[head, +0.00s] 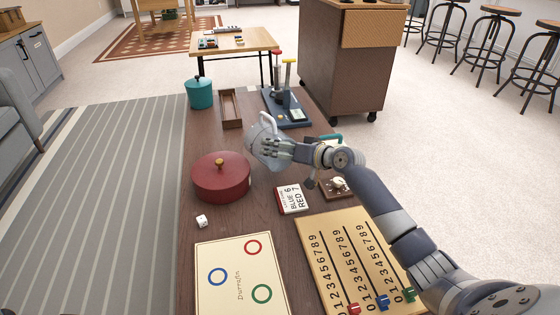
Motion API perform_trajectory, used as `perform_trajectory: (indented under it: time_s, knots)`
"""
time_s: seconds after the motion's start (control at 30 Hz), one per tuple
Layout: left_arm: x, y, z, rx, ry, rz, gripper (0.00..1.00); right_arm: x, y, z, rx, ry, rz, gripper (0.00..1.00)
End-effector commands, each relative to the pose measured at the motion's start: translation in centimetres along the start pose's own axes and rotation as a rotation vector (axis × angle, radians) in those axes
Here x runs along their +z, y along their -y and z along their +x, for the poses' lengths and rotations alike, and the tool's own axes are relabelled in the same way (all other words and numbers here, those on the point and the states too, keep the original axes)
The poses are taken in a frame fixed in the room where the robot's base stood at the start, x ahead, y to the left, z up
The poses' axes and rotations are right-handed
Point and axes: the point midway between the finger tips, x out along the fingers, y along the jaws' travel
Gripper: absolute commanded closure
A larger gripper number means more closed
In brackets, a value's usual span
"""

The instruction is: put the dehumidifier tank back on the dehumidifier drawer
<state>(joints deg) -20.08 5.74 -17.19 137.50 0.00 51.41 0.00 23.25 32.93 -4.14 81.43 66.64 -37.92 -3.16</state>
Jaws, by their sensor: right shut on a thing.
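My right gripper (287,148) is shut on a pale, translucent container with a whitish loop handle, which I take to be the dehumidifier tank (257,137). The fingers cover its right side. The tank appears over the middle of the long dark table, left of the gripper; whether it touches the tabletop I cannot tell. No part is clearly recognisable as the dehumidifier drawer. A brown cabinet on castors (345,65) with a woven, tan upper panel (374,29) stands beyond the table at the right. My left gripper is not in view.
On the dark table (213,135) are a red lidded pot (221,180), teal pot (200,95), narrow wooden tray (230,110), blue-based device with posts (285,110), die (201,221), score card (292,199) and game boards (240,275). Stools stand at right.

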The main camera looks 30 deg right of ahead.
Motion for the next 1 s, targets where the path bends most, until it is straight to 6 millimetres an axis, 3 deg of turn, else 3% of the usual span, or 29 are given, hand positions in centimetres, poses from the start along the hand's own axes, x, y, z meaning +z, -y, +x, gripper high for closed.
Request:
perform_trajectory:
  time_s: [0.3, 0.7, 0.73, 0.77, 1.0]
  knots:
    - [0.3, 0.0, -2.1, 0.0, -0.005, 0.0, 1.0, 2.8, -1.8, 1.1, 0.0, -0.002, 0.001, 0.44]
    - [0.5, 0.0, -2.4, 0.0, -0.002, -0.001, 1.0, 3.1, -2.0, 1.2, 0.0, -0.002, 0.0, 0.44]
    - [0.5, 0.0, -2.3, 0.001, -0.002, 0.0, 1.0, 3.1, -2.0, 1.2, 0.001, 0.0, 0.0, 0.05]
    - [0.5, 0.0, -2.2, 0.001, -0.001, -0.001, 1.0, 3.1, -1.9, 1.2, 0.001, 0.0, 0.0, 0.0]
    - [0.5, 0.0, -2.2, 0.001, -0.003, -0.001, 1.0, 3.1, -1.9, 1.2, 0.001, 0.0, 0.0, 0.0]
